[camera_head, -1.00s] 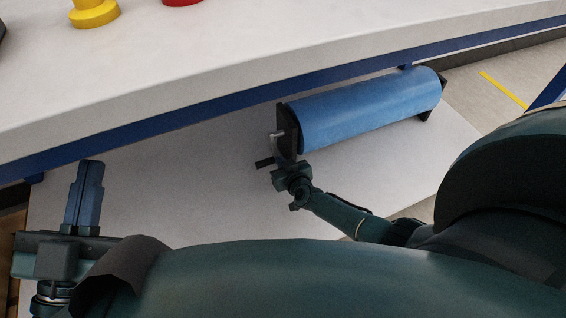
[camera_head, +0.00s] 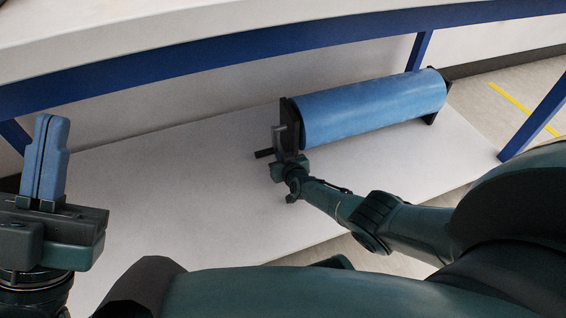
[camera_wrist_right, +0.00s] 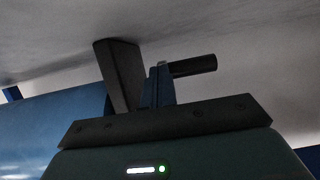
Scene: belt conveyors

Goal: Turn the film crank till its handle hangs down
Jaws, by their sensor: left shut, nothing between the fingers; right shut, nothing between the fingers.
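The blue film roll (camera_head: 370,106) lies in black end brackets on the low white shelf. At its left end is the crank, with its short black handle (camera_head: 264,153) pointing left. In the right wrist view the handle (camera_wrist_right: 194,66) sticks out to the right from behind my shut blue fingertips. My right gripper (camera_head: 281,154) is beside the crank, shut and empty; I cannot tell whether it touches. The fingers (camera_wrist_right: 157,88) partly hide the crank, so its arm's angle is unclear. My left gripper (camera_head: 52,122) is shut, empty and points up at the far left, away from the crank.
The white worktop (camera_head: 170,22) with its blue frame rail (camera_head: 220,57) overhangs the shelf. Blue legs stand at the right. The white shelf (camera_head: 170,175) is clear left of the roll. Grey floor with a yellow line lies at the right.

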